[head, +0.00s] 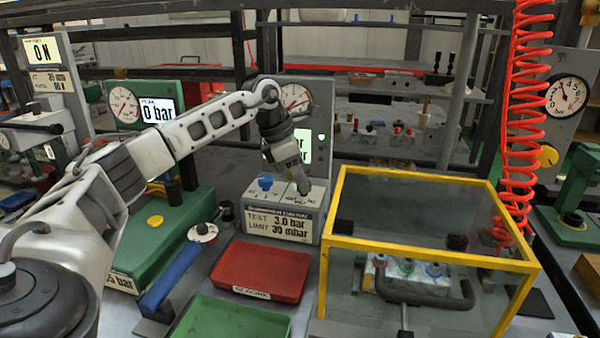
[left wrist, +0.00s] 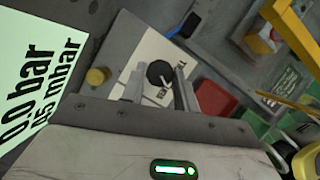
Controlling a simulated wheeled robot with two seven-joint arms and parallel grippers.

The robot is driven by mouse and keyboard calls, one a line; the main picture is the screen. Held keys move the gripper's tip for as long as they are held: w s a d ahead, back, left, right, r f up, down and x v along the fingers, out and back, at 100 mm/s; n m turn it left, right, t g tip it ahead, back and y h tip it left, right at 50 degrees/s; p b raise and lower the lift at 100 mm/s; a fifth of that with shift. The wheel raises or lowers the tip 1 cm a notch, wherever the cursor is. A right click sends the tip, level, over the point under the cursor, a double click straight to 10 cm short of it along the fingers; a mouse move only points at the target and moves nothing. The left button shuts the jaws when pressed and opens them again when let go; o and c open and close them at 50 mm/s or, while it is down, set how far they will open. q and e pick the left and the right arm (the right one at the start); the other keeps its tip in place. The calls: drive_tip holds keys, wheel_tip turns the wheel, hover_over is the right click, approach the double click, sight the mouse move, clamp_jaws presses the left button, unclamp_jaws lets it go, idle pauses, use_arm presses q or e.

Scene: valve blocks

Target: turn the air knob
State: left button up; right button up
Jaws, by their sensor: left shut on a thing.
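The air knob (left wrist: 160,73) is a round black knob with a white pointer mark, seen in the left wrist view on a pale, lettered plate. My left gripper (left wrist: 160,88) is shut on it, with one finger on each side. In the head view my left gripper (head: 303,188) reaches down to the top of the grey test box (head: 285,227), at its right part, and hides the knob there. The box front reads TEST 3.0 bar, LIMIT 30 mbar. My right gripper is not in view.
A gauge panel (head: 322,100) with a lit display rises behind. A yellow-framed clear enclosure (head: 428,254) stands close on the right. Red (head: 262,270) and green (head: 228,318) trays lie in front.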

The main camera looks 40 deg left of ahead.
use_arm(q)
drive_tip(key=n, duration=0.1)
drive_tip(key=n+y+p, duration=0.1)
drive_tip(key=n, duration=0.1)
drive_tip(key=shift+s+d+r+n+t, duration=0.1)
drive_tip(key=shift+d+n+t, duration=0.05)
drive_tip(key=shift+n+t, duration=0.15)
drive_tip(key=n+y+p, duration=0.1)
drive_tip(key=n, duration=0.2)
drive_tip(key=shift+d+n+y, duration=0.15)
drive_tip(key=shift+n+y, duration=0.15)
drive_tip(key=shift+y, duration=0.1)
drive_tip(key=n+y, duration=0.1)
drive_tip(key=n, duration=0.2)
drive_tip(key=shift+d+n, duration=0.1)
drive_tip(key=shift+n, duration=0.3)
drive_tip(key=shift+d+n+y, duration=0.1)
drive_tip(key=shift+n+y, duration=0.8)
drive_tip(key=shift+n, duration=1.1)
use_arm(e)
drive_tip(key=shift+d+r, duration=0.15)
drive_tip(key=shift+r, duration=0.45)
use_arm(q)
drive_tip(key=o, duration=1)
